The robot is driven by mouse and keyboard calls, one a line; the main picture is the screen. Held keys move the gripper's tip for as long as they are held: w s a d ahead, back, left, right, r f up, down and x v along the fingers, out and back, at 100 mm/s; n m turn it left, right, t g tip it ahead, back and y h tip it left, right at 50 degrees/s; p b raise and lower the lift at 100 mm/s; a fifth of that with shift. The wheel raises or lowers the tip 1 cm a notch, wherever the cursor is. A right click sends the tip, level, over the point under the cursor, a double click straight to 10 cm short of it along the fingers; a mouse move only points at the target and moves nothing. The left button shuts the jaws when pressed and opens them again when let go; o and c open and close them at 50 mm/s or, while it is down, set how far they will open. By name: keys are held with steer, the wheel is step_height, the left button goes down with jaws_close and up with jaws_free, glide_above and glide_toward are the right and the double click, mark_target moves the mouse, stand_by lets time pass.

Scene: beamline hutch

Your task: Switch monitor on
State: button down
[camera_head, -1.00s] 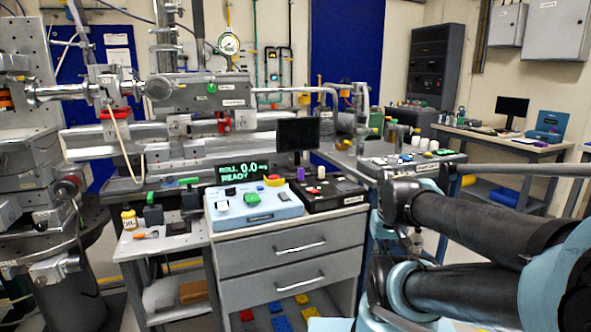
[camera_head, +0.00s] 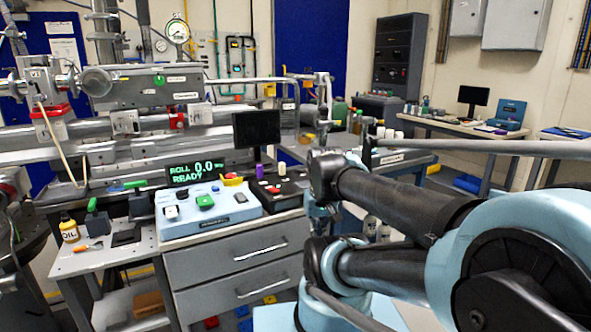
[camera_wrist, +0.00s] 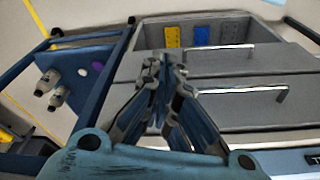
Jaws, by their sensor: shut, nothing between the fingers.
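A small black monitor (camera_head: 256,129) stands at the back of the drawer cabinet, its screen dark. A second dark monitor (camera_head: 473,96) stands on a far table at the right. A green-lit readout (camera_head: 195,171) showing "ROLL 0.0 READY" is left of the nearer monitor. In front of it is a pale blue control box (camera_head: 182,221) with a green button (camera_head: 205,202). My gripper (camera_wrist: 165,68) shows in the wrist view, its fingers together and empty, in front of the grey drawers (camera_wrist: 215,65). Neither monitor shows in the wrist view.
The drawer cabinet (camera_head: 225,262) has projecting handles. A black box (camera_head: 279,194) with knobs sits beside the control box. A side cart (camera_head: 85,262) holds an oil bottle (camera_head: 69,228). A beamline assembly (camera_head: 150,95) fills the left.

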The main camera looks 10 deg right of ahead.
steer(key=w+r+m, duration=0.2)
steer(key=w+r, duration=0.2)
steer(key=w, duration=0.2)
steer(key=w+r+m, duration=0.2)
steer(key=w+r, duration=0.3)
steer(key=w, duration=0.1)
steer(key=w+r+m, duration=0.3)
steer(key=w+r, duration=0.2)
steer(key=w, duration=0.2)
steer(key=shift+a, duration=0.1)
steer(key=w+d+r+m, duration=0.1)
steer(key=w+r+m, duration=0.1)
steer(key=w, duration=0.9)
steer(key=w+d+r+m, duration=0.1)
steer(key=w+m, duration=0.4)
steer(key=w, duration=0.5)
steer(key=shift+w+r+y, duration=0.4)
steer(key=shift+r, duration=0.25)
steer(key=x, duration=1.4)
